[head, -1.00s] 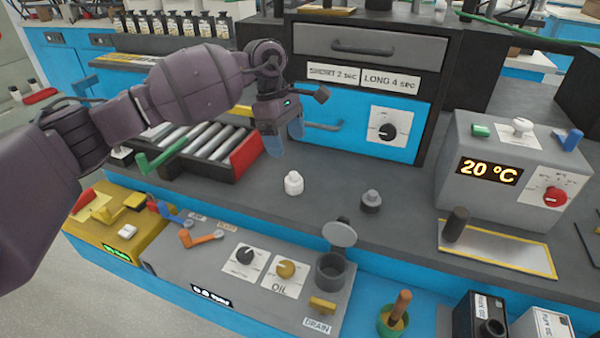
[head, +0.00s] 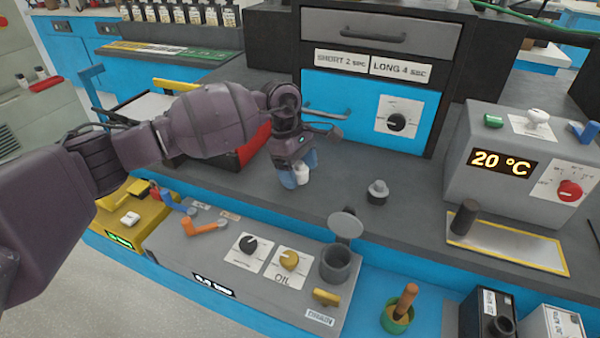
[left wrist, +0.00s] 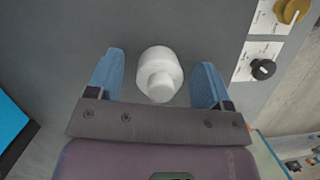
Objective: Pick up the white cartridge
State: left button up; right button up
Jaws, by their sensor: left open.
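The white cartridge (head: 301,173) stands on the dark grey counter, partly hidden by my left gripper in the head view. In the left wrist view the cartridge (left wrist: 160,74) is a white rounded body with a narrower neck. My left gripper (head: 298,178) is at the cartridge, with its blue fingers on either side of it. In the left wrist view the open left gripper (left wrist: 160,80) shows a gap between each finger and the cartridge. My right gripper is not in view.
A grey cartridge-like piece (head: 377,192) stands to the right on the counter. In front is a grey panel with knobs and an open-lidded cup (head: 338,264). A temperature box (head: 520,160) reading 20 °C stands at the right. A blue drawer cabinet (head: 360,115) stands behind.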

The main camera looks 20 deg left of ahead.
pick_arm(q)
jog(key=shift+c, duration=0.3)
jog(key=c, duration=0.9)
jog(key=shift+c, duration=0.2)
notch_tip(320, 180, up, 18)
jog(key=p, duration=0.2)
notch_tip(320, 180, up, 8)
jog(key=p, duration=0.2)
send_over(299, 162)
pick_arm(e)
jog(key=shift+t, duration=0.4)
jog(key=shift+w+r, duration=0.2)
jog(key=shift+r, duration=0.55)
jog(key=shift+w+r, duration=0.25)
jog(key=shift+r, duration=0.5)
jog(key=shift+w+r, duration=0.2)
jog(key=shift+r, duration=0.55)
